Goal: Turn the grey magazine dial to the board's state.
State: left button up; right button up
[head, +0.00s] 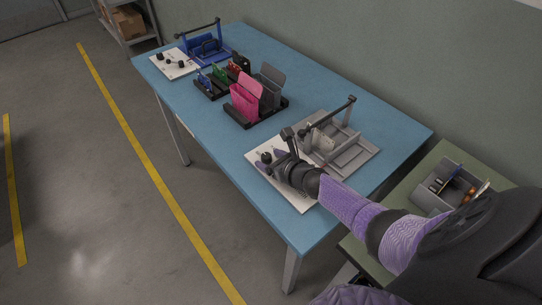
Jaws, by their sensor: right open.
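The grey magazine (352,152) stands at the right end of the blue table, with a dark-handled bar raised above it on a post. A white panel (302,202) lies in front of it, with a dark round knob (266,157) at its left. My right gripper (280,155) is over this panel, close to the knob, and is open. I cannot tell whether it touches anything. My right wrist and forearm cover much of the panel, so I cannot make out the dial's pointer or any markings. My left gripper is not in view.
A blue magazine (211,46) with its own white panel (170,68) stands at the table's far end. Between them are a black rack with pink and grey plates (246,101) and a smaller rack (212,88). A grey bin (432,190) sits on a green side table.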

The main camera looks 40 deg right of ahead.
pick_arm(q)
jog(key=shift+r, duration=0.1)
pick_arm(e)
jog(key=p+v, duration=0.4)
jog(key=v, duration=0.5)
jog(key=shift+w+p, duration=0.1)
jog(key=shift+p, duration=0.3)
jog(key=shift+s+r, duration=0.2)
jog(key=shift+s, duration=0.3)
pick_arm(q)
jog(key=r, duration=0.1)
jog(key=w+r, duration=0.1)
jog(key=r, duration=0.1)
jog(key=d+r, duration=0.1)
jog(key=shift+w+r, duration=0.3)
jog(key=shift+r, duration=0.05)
